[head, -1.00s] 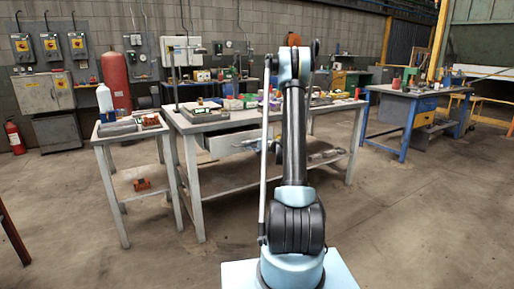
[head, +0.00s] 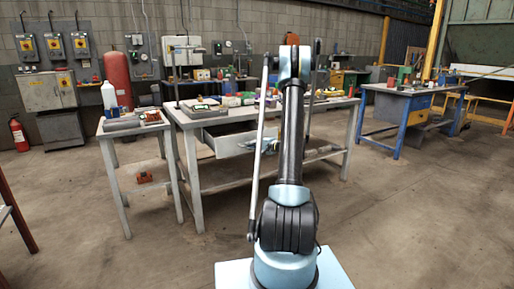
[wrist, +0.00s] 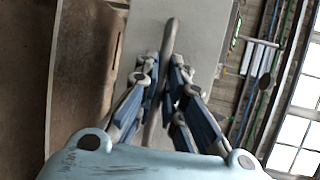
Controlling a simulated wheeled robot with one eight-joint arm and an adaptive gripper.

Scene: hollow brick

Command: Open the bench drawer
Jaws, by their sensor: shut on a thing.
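The bench (head: 195,119) stands ahead with its pale grey drawer (head: 228,146) sticking out from under the top, so the drawer is partly open. In the wrist view the drawer front (wrist: 200,30) fills the upper middle, with a curved grey bar handle (wrist: 169,38) on it. My gripper (wrist: 167,78) has its blue and grey fingers on both sides of the handle and is shut on it. In the head view my gripper (head: 268,146) is at the right part of the drawer front, partly behind my arm. The drawer's inside is mostly hidden.
Tools and boxes crowd the bench top. A small side table (head: 115,129) with a white bottle (head: 109,95) stands close on the left. A blue-legged workbench (head: 400,92) is at the back right. The floor (head: 420,210) at right is clear.

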